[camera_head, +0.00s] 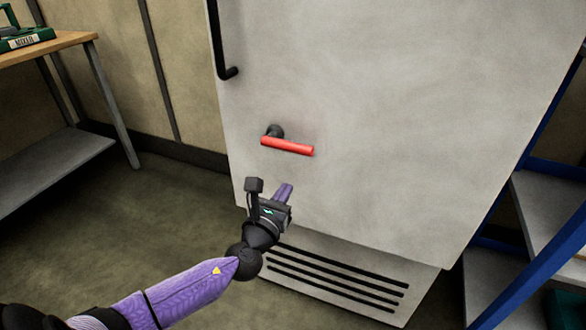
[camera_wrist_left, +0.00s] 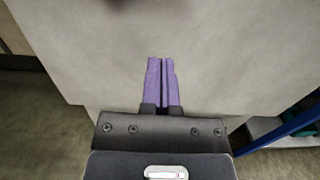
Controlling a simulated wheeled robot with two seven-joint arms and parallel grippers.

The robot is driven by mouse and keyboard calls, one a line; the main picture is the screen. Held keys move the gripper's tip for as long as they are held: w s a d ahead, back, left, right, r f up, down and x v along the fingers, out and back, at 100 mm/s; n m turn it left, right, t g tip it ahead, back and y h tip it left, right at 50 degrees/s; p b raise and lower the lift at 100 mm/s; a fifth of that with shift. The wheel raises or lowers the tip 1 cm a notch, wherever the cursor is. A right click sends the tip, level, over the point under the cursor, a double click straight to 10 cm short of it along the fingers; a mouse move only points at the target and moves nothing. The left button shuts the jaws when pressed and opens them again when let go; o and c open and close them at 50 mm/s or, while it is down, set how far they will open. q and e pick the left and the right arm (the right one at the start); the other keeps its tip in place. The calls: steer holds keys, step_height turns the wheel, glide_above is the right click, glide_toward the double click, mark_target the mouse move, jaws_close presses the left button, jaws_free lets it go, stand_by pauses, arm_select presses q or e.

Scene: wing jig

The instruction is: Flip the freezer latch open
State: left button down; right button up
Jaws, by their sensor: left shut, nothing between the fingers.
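The freezer (camera_head: 390,100) is a large pale grey cabinet standing in front of me. Its latch (camera_head: 287,146) is a red bar on a dark round pivot at the bar's left end, low on the door. The bar lies nearly level, tilted slightly down to the right. My left gripper (camera_head: 287,190) is below the latch, apart from it, with its purple fingers shut and empty. In the left wrist view the shut fingers (camera_wrist_left: 161,62) point at the plain freezer door (camera_wrist_left: 220,40); the latch is not visible there. My right gripper is not in view.
A black door handle (camera_head: 222,50) is above and left of the latch. A vent grille (camera_head: 335,275) is at the freezer's base. A wooden-topped bench (camera_head: 60,44) stands left, and a blue-framed shelf (camera_head: 545,215) right. Floor is open left of the freezer.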

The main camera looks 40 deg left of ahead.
arm_select(q)
steer(key=w+r, duration=0.2)
steer(key=w+a+r+p, duration=0.1)
steer(key=w+r, duration=0.1)
steer(key=shift+r, duration=0.1)
steer(key=shift+d+r+n+p, duration=0.1)
steer(key=shift+r+n+p, duration=0.2)
steer(key=shift+n, duration=0.2)
stand_by(0.3)
